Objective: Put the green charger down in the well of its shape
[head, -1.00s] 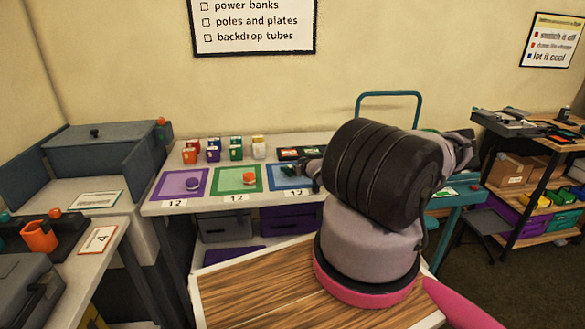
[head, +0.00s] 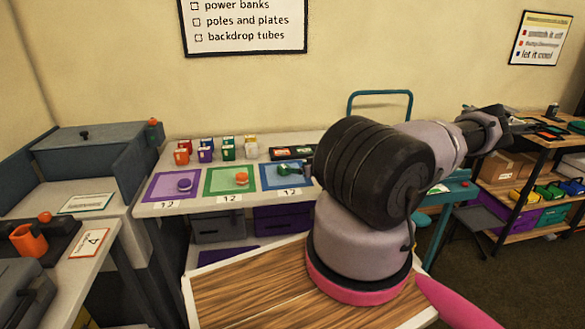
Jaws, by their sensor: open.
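My gripper (head: 508,126) is at the far end of my arm, reaching right, in front of the dark shelf rack. It is small here; its jaws look apart and I see nothing held. A dark green thing (head: 288,169) lies on the blue mat (head: 270,181), well left of my gripper and partly beside my arm's black joint. It may be the green charger, but its shape is too small to be sure. A black tray (head: 284,153) with red and green patches lies behind the mat. I cannot make out the well's shape.
The grey table holds a purple mat (head: 160,189) with a purple disc and a green mat (head: 217,185) with an orange piece. Several coloured blocks (head: 205,153) stand behind.

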